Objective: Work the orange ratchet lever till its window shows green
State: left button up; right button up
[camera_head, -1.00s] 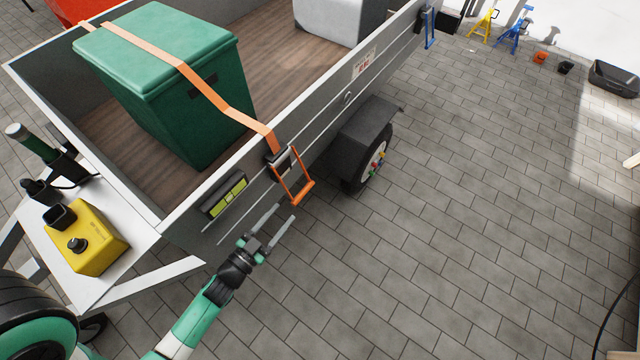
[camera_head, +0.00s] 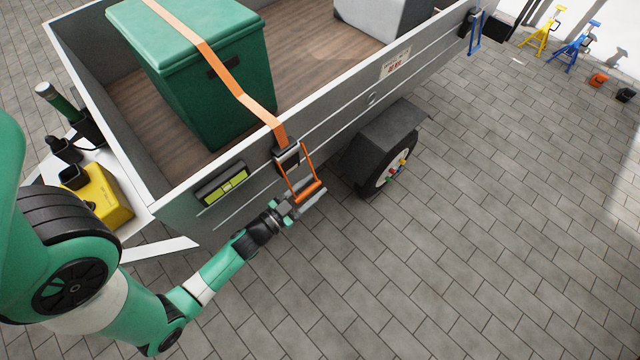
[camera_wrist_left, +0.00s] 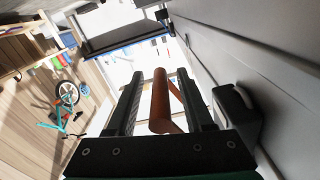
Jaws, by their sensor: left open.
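The orange ratchet lever (camera_head: 299,172) hangs down from its dark ratchet body (camera_head: 287,157) on the trailer's side wall. An orange strap (camera_head: 225,78) runs from the ratchet over a green lidded box (camera_head: 190,60). My left gripper (camera_head: 313,198) is at the lever's lower bar. In the left wrist view the orange bar (camera_wrist_left: 160,105) lies between my two open fingers. I cannot tell whether they touch it. A dark case with a yellow-green panel (camera_head: 225,187) sits left of the ratchet; I cannot tell whether it is the lever's window. My right gripper is not in view.
The grey trailer wall (camera_head: 345,105) stands close beside the gripper. A wheel (camera_head: 390,172) under a dark fender (camera_head: 385,135) is to the right. A second, blue-handled ratchet (camera_head: 474,32) hangs farther along.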

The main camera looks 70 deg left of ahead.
pick_arm(q)
jog(key=shift+s+d+f, duration=0.1)
jog(key=shift+s, duration=0.2)
jog(key=shift+c, duration=0.3)
grip_shut()
dwell(0.8)
